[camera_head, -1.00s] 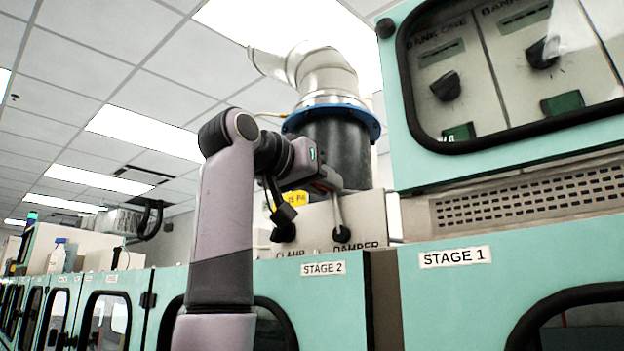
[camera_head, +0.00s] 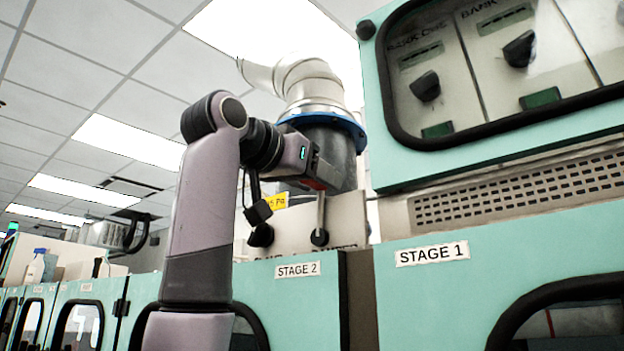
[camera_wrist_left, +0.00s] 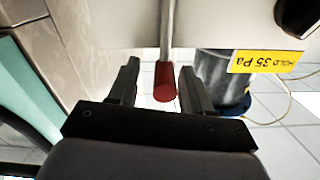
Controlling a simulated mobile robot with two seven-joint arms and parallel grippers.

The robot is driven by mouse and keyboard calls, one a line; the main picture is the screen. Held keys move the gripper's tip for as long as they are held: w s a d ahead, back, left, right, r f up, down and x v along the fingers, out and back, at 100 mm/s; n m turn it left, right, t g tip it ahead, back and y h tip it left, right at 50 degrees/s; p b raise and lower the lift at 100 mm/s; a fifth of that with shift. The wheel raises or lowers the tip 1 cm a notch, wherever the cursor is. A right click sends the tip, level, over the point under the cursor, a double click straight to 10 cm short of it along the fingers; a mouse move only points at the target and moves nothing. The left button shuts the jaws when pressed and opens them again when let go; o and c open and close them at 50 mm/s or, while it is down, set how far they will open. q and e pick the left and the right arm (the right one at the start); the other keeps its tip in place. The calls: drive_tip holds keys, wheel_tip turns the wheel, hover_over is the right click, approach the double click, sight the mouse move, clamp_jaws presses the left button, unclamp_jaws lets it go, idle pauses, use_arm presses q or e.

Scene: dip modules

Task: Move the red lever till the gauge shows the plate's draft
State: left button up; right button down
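The red lever is a thin metal rod with a red grip (camera_wrist_left: 164,84), which hangs between my left gripper's fingers in the left wrist view. My left gripper (camera_wrist_left: 158,68) is open around it. The right-hand finger looks nearer to the grip, and I cannot tell whether it touches. In the head view my left gripper (camera_head: 322,184) is at the lever's top, with the bare rod (camera_head: 320,216) almost upright above a black pivot. The yellow plate (camera_wrist_left: 268,62) reads "HOLD 35 Pa". No readable gauge shows. My right gripper is out of view.
A black clamp handle (camera_head: 258,212) stands just left of the lever. A black duct drum with a blue flange (camera_head: 325,122) rises behind the panel. The glazed teal cabinet (camera_head: 378,150) with knobs stands to the right. The STAGE 2 cabinet (camera_head: 298,290) is below.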

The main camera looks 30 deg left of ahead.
use_arm(q)
drive_tip(key=shift+a+f, duration=0.1)
drive_tip(key=shift+s, duration=0.4)
drive_tip(key=s+b, duration=0.2)
drive_tip(key=s, duration=0.4)
drive_tip(key=shift+s+a, duration=0.15)
drive_tip(key=shift+a, duration=0.05)
drive_tip(key=shift+c, duration=0.4)
